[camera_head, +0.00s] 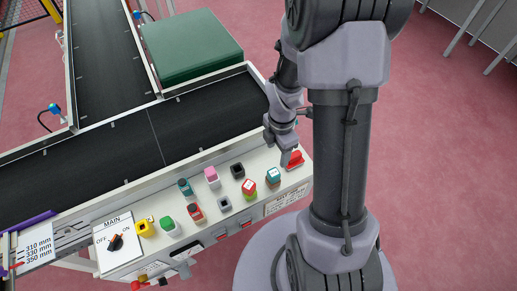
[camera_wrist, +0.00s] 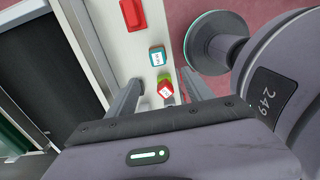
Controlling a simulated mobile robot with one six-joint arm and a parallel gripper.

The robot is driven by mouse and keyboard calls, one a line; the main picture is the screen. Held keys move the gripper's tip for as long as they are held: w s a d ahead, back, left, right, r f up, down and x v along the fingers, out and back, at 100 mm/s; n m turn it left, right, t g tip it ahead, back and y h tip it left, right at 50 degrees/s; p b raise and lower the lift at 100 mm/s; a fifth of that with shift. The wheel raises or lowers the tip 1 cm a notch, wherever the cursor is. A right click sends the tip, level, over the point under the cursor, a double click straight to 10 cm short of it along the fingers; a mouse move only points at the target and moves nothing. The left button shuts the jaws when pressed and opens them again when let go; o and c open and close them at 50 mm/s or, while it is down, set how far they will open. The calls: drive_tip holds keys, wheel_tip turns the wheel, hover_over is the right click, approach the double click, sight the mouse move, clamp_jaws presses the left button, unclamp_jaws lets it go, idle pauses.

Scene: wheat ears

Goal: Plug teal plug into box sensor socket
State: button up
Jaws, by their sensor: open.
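Several small coloured blocks stand on a white panel (camera_head: 262,204) beside the conveyor. A teal block with a white-labelled top (camera_head: 273,175) stands near its right end; it also shows in the wrist view (camera_wrist: 157,56). Another teal piece (camera_head: 184,187) stands farther left, near the conveyor edge. I cannot tell which is the teal plug. Dark square pieces (camera_head: 238,170) and (camera_head: 224,203) look like sockets; their labels are unreadable. My gripper (camera_head: 279,152) is open and empty above the panel's right end. In the wrist view its fingers (camera_wrist: 160,82) straddle the view of a red-and-green block (camera_wrist: 165,89).
A red block (camera_head: 294,160) stands close to my gripper. The black conveyor (camera_head: 205,122) behind is empty.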

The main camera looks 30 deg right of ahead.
drive_tip(key=b, duration=0.4)
approach(274, 172)
drive_tip(key=f, duration=0.5)
drive_tip(key=shift+s+d, duration=0.15)
drive_tip(key=shift+s, duration=0.25)
drive_tip(key=f+b, duration=0.2)
drive_tip(key=f, duration=0.1)
drive_tip(key=f+b, duration=0.1)
drive_tip(key=f, duration=0.1)
drive_tip(key=shift+w+a+f, duration=0.2)
drive_tip(key=shift+w+f, duration=0.05)
drive_tip(key=shift+w, duration=0.1)
drive_tip(key=shift+r, duration=0.1)
drive_tip(key=shift+c, duration=0.9)
clamp_jaws()
